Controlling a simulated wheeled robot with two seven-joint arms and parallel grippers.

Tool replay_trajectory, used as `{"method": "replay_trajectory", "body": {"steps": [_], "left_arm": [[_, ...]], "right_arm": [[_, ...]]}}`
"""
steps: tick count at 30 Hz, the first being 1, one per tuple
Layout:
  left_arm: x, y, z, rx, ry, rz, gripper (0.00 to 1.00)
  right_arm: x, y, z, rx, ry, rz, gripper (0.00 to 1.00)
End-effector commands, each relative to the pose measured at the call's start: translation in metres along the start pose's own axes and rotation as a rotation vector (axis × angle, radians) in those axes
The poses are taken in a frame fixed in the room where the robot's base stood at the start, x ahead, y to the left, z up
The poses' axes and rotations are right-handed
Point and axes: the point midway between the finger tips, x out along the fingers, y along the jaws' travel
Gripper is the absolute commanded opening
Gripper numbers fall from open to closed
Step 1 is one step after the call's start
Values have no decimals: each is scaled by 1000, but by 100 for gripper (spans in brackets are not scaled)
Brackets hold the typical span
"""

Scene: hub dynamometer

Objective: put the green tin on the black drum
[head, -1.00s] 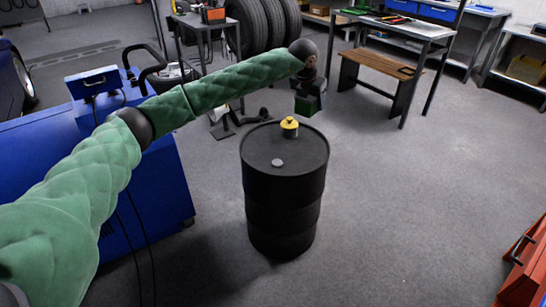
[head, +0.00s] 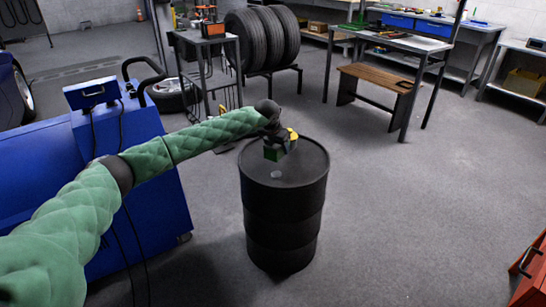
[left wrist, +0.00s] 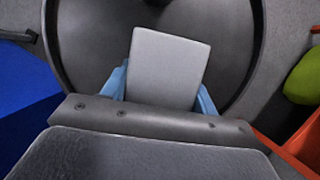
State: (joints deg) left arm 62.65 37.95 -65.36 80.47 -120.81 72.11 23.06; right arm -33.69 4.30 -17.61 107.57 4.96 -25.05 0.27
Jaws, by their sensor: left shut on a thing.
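The green tin (head: 273,153) is a small boxy thing at the end of my left arm in the head view. My left gripper (head: 275,145) is shut on it. In the left wrist view the tin shows a pale grey face (left wrist: 168,70) between the blue fingers. The black drum (head: 284,225) stands upright on the floor, and the tin is over its top. I cannot tell whether the tin touches the lid. In the left wrist view the drum's dark rim (left wrist: 258,45) curves around behind the tin. My right gripper is not in view.
A yellow object (head: 292,135) on the drum is partly hidden behind my gripper. A small grey cap (head: 276,174) lies on the lid's near part. A blue machine (head: 140,215) stands left, and a red cabinet (head: 530,272) right. The floor right of the drum is clear.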

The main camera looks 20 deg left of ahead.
Motion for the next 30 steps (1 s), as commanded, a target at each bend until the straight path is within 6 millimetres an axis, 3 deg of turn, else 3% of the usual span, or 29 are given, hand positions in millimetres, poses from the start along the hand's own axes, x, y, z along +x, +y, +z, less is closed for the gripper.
{"method": "replay_trajectory", "body": {"steps": [7,19,30], "left_arm": [[13,22,-2,0,-1,0,27],[48,22,-18,0,0,-1,27],[50,22,-18,0,-1,-1,27]], "right_arm": [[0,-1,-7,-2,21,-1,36],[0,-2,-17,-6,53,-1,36],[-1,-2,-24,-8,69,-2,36]]}}
